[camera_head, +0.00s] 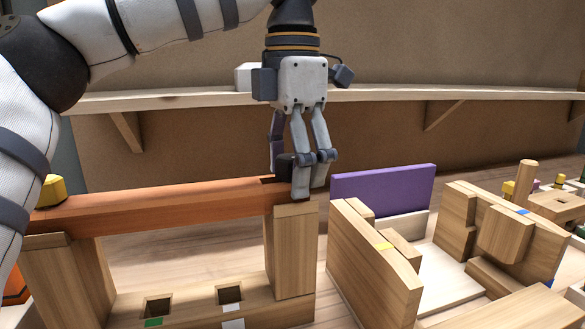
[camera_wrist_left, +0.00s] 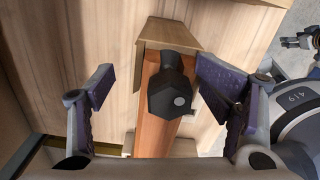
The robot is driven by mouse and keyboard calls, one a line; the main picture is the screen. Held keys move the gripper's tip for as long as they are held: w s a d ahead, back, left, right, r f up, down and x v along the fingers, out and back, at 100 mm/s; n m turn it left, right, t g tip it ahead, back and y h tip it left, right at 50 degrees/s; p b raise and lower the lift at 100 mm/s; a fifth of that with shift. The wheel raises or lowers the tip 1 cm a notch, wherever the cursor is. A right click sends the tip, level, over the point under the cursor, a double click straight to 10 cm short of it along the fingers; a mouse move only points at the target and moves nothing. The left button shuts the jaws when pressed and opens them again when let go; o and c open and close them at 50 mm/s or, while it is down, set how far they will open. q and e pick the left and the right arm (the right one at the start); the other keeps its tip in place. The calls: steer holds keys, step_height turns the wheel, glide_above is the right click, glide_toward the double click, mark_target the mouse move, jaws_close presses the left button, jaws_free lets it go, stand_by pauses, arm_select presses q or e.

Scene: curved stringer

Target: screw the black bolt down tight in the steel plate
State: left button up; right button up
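The black bolt (camera_wrist_left: 172,96) has a hexagonal head and stands at the end of a reddish-brown wooden beam (camera_head: 160,208). In the head view the bolt (camera_head: 285,162) is partly hidden by my left gripper (camera_head: 298,178), which points down over the beam's right end. In the left wrist view my left gripper (camera_wrist_left: 158,88) is open, with purple pads either side of the bolt and gaps between. I see no steel plate; the part under the bolt looks like wood. What looks like my right gripper (camera_wrist_left: 300,40) shows small at the right edge of the wrist view.
Wooden posts (camera_head: 294,250) carry the beam above a slotted base (camera_head: 190,305). A yellow knob (camera_head: 50,190) sits at the beam's left end. A purple board (camera_head: 383,190) and wooden blocks (camera_head: 375,270) stand to the right. A shelf (camera_head: 400,95) runs along the back wall.

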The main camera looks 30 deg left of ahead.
arm_select(q)
steer(key=shift+s+a+r+n+p, duration=0.1)
steer(key=shift+s+r+n+p, duration=0.15)
steer(key=shift+r+n+p, duration=0.3)
steer(key=shift+s+r+n+p, duration=0.25)
steer(key=shift+r+n+p, duration=0.1)
steer(key=shift+n+p, duration=0.25)
steer(key=shift+a+n+p, duration=0.1)
steer(key=shift+n+p, duration=0.4)
steer(key=shift+n, duration=0.45)
steer(key=shift+w+a+f+n, duration=0.1)
steer(key=shift+w+f+n, duration=0.15)
steer(key=shift+f+n, duration=0.5)
steer(key=shift+n, duration=0.35)
steer(key=shift+s+a+f+n, duration=0.1)
steer(key=shift+n, duration=1.9)
steer(key=shift+f+n, duration=0.15)
steer(key=shift+n, duration=0.65)
arm_select(e)
steer(key=shift+t, duration=0.9)
steer(key=w+r, duration=0.3)
steer(key=w, duration=0.1)
steer(key=shift+w+a+r, duration=0.1)
steer(key=shift+w+r, duration=0.05)
steer(key=shift+r, duration=0.25)
